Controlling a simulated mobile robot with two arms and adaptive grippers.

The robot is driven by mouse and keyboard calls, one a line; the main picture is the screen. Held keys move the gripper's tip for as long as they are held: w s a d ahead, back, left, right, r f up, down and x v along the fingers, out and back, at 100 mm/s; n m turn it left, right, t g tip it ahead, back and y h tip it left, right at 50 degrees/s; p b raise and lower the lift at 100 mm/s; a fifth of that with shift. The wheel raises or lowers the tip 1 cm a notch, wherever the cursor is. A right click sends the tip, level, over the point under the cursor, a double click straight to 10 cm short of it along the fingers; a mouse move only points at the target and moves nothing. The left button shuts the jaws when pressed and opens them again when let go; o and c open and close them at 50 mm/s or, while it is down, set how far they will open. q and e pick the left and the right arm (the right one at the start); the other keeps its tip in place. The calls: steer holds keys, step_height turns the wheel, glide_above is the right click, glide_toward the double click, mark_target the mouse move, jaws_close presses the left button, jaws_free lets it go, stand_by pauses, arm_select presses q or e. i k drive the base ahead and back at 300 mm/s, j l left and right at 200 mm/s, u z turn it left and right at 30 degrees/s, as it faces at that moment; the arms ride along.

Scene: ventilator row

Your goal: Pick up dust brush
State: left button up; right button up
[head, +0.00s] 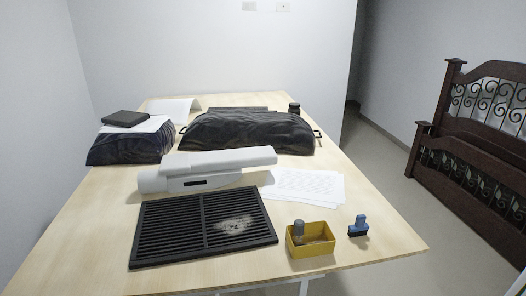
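A small blue brush (359,224) with a dark lower edge, which looks like the dust brush, stands near the front right corner of the wooden table (385,240). It is just right of a yellow box (310,250) and apart from it. A slatted black vent grille (165,232) lies flat on the table to the left, with a pale dusty patch (234,225) on its right half. Neither of my grippers is in the head view.
A white device (222,165) lies behind the grille, with white papers (308,185) to its right. The yellow box holds a grey object (298,228). Dark bags (250,132) and a dark flat item (125,118) sit farther back. The table is clear around the brush.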

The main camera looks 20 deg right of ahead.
mark_target(361, 228)
steer(key=z, duration=1.4)
